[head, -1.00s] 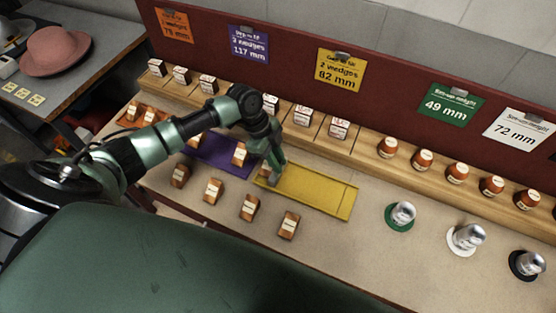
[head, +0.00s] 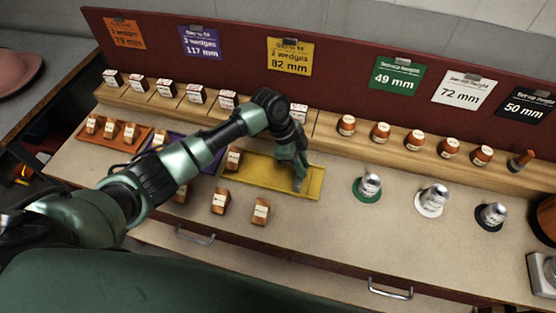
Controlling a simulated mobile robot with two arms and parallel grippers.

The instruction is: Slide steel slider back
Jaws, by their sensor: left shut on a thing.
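My left gripper (head: 299,182) is over the right part of the yellow tray (head: 262,178), its fingers pointing down. It is shut on a small grey piece low in the tray, which I take to be the steel slider (head: 298,187); the fingers hide most of it. My right gripper is not in view.
Loose wedge blocks (head: 260,211) stand in front of the trays. An orange tray (head: 98,146) with wedges and a purple tray lie to the left, partly behind my arm. Metal-topped pieces on discs (head: 367,188) stand to the right. A wooden ledge (head: 330,125) with small items runs behind.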

